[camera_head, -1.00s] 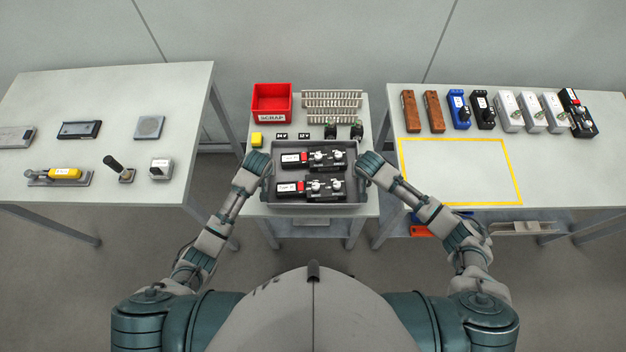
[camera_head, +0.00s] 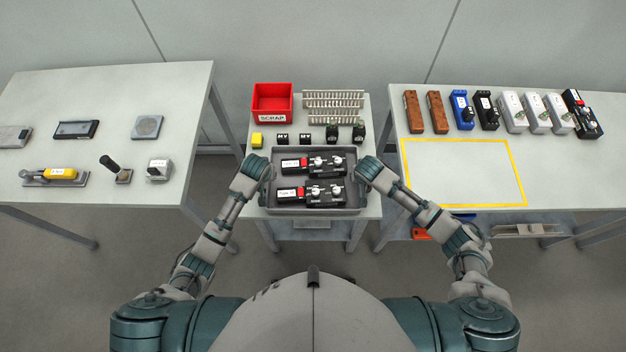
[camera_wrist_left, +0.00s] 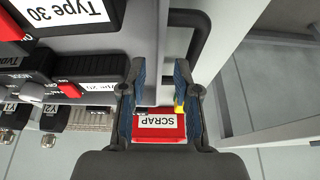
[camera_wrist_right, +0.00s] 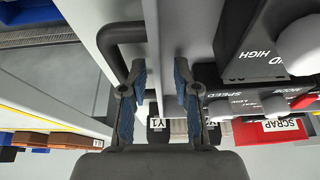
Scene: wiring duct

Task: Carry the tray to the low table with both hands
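The dark grey tray (camera_head: 313,211) is at the middle table in the head view, with two black-and-red devices, the rear one (camera_head: 312,164) and the front one (camera_head: 311,194), lying in it. My left gripper (camera_head: 262,172) is at its left end and my right gripper (camera_head: 364,171) at its right end. Each wrist view shows the fingers apart beside a dark loop handle, the left handle (camera_wrist_left: 202,30) and the right handle (camera_wrist_right: 112,32). I see nothing squeezed between the fingers. The exact contact with the handles is hidden.
The middle table (camera_head: 258,208) also holds a red SCRAP bin (camera_head: 272,103), white slotted ducts (camera_head: 333,99) and several small blocks. A right table (camera_head: 570,165) has a yellow-outlined empty area (camera_head: 460,172) and a row of devices. A left table (camera_head: 60,100) holds tools.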

